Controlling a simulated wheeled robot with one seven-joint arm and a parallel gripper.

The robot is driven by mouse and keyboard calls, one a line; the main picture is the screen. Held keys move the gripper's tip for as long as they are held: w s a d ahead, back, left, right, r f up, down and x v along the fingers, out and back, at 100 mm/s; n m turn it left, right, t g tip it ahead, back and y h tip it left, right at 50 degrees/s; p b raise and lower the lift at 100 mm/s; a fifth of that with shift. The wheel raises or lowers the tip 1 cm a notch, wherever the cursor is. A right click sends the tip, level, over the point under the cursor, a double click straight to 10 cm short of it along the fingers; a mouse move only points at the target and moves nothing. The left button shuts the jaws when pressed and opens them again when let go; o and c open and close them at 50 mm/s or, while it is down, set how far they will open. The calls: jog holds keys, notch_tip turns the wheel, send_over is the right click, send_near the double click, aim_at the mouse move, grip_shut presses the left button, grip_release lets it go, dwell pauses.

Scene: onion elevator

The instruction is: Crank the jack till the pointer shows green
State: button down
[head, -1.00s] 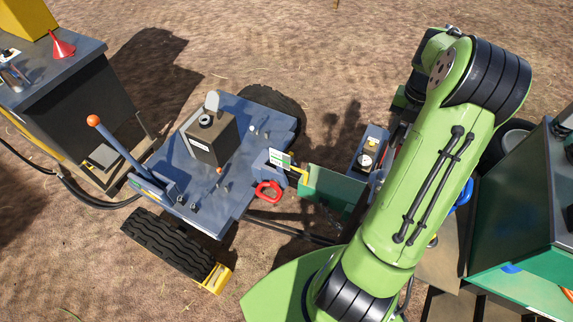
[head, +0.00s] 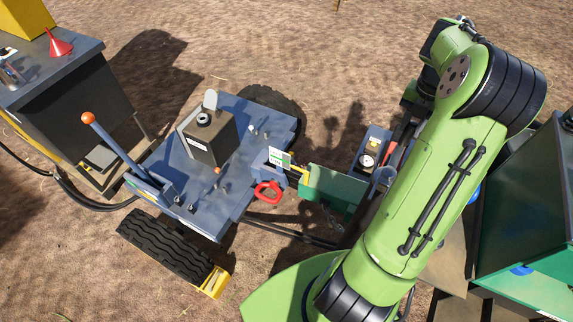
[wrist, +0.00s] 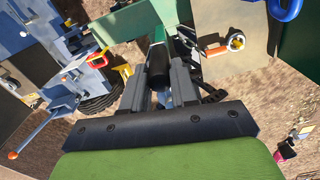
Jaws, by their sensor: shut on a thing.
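In the wrist view my gripper (wrist: 160,72) is shut on a black cylindrical grip (wrist: 158,55), which looks like the crank's handle. My arm hides the gripper and the grip in the head view. The jack itself is not clearly visible. In the head view a small white plate with a green mark (head: 279,157) stands at the right edge of the blue cart. A yellow bar (head: 304,176) lies between this plate and a green trough (head: 337,188). I cannot tell whether the bar is the pointer or which colour is shown.
The blue cart (head: 240,118) carries a grey box and an orange-knobbed lever (head: 112,144). A red handle (head: 267,192) hangs at its right edge. A white-faced dial (head: 367,161) sits near my arm. A dark green machine (head: 530,210) stands on the right. Bare ground lies behind.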

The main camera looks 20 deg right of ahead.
jog(key=shift+s+d+f+m+b, duration=0.3)
jog(key=shift+s+m+b, duration=0.25)
jog(key=shift+b, duration=0.45)
jog(key=shift+a+r, duration=0.1)
jog(key=shift+w+a+r+n, duration=0.1)
jog(key=shift+w+a+n, duration=0.25)
jog(key=shift+w+n, duration=0.5)
jog(key=c, duration=0.8)
grip_release()
jog(key=shift+o, duration=0.2)
jog(key=shift+r, duration=0.1)
jog(key=shift+r+p, duration=3.3)
jog(key=shift+r, duration=1.25)
